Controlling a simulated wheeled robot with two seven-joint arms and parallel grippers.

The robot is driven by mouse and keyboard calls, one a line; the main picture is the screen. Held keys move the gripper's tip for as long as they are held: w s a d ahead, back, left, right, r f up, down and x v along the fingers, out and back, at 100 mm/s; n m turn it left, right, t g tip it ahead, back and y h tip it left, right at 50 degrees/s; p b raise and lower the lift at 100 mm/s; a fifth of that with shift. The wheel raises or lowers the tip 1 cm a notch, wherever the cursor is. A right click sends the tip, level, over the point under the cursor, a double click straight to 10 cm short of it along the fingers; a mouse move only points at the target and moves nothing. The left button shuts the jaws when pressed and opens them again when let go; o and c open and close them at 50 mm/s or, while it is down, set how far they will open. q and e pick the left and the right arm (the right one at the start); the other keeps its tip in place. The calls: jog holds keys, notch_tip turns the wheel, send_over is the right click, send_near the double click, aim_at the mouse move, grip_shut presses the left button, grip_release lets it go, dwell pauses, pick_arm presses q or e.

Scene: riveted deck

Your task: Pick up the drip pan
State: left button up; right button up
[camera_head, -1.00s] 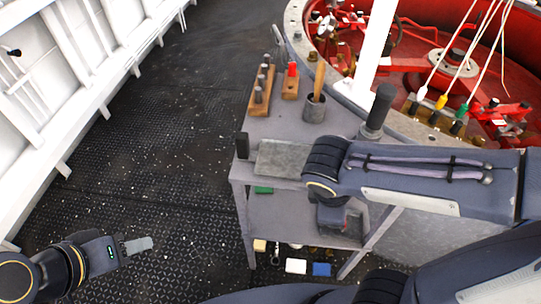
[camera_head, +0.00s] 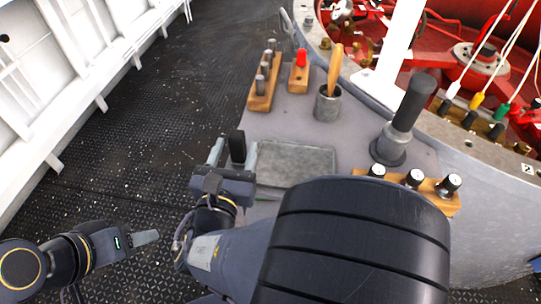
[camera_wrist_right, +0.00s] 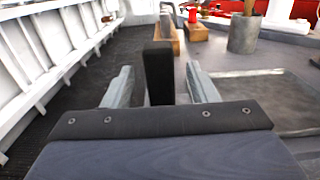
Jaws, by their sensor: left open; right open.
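The drip pan is a shallow grey metal tray (camera_head: 290,163) lying on the bench near its left edge. It also shows at the right of the right wrist view (camera_wrist_right: 262,92). A black upright handle (camera_head: 237,146) stands at its left side. My right gripper (camera_head: 233,157) is open at the handle. In the right wrist view the black handle (camera_wrist_right: 158,72) stands between the two fingers of my right gripper (camera_wrist_right: 161,87), with gaps on both sides. My left gripper (camera_head: 145,238) is open and empty over the deck at lower left, away from the bench.
The grey bench (camera_head: 300,125) holds wooden blocks with pegs (camera_head: 263,92), a cup with a wooden-handled tool (camera_head: 327,104), a black-handled lever (camera_head: 402,125) and a knob strip (camera_head: 410,183). A white wall frame (camera_head: 70,75) runs along the left. Dark deck between is clear.

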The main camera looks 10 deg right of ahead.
jog(key=x, duration=0.4)
jog(key=shift+f, duration=0.1)
grip_shut()
